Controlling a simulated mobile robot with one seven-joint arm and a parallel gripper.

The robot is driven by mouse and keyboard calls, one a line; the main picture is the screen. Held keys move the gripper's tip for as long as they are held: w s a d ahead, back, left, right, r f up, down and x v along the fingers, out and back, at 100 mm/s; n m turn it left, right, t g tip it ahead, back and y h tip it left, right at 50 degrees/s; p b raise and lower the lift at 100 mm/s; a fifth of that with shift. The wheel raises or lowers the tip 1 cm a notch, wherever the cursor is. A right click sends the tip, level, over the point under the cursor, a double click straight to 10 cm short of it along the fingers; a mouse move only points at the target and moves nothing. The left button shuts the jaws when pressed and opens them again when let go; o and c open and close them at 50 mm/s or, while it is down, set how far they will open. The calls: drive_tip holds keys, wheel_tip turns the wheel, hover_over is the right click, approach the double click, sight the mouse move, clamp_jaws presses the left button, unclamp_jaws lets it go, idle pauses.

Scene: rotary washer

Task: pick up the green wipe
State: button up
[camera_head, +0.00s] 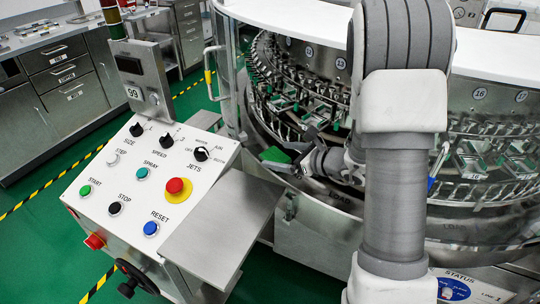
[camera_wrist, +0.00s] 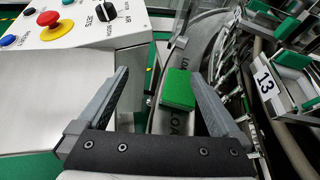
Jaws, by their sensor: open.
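The green wipe (camera_wrist: 178,88) is a small green block in the wrist view. It lies on the grey metal rim marked with "LOAD" lettering, between my fingers as seen in the picture and nearer the right finger. My gripper (camera_wrist: 160,82) is open and empty, its two grey fingers spread wide. In the head view the green wipe (camera_head: 275,155) shows at the washer's front left rim, just left of my gripper (camera_head: 300,150). My arm hides part of the washer there. Whether a finger touches the wipe cannot be told.
The rotary washer (camera_head: 290,210) with racks of green-and-metal holders stands right of the wipe. A control panel (camera_head: 150,190) with knobs and coloured buttons stands left, with a bare metal shelf (camera_head: 222,225) beside it. Steel cabinets (camera_head: 65,75) stand at the back left.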

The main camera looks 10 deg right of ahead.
sight(275, 156)
drive_tip(key=d+f+m, duration=0.1)
drive_tip(key=w+d+f+h, duration=0.1)
drive_tip(key=f, duration=0.1)
drive_tip(key=w+d+f+m+t, duration=0.1)
drive_tip(key=shift+d+f+m+b, duration=0.15)
drive_tip(key=shift+f+m+b, duration=0.15)
drive_tip(key=shift+f+b, duration=0.1)
drive_tip(key=shift+w+f+h, duration=0.2)
drive_tip(key=shift+w+h, duration=0.05)
drive_tip(key=shift+h, duration=0.05)
drive_tip(key=x, duration=0.3)
drive_tip(key=b+x, duration=0.1)
drive_tip(key=x, duration=0.2)
drive_tip(key=shift+w+a+r, duration=0.15)
drive_tip(key=shift+w+a, duration=0.1)
drive_tip(key=shift+a, duration=0.05)
drive_tip(key=c, duration=1.2)
drive_tip(key=shift+r, duration=0.1)
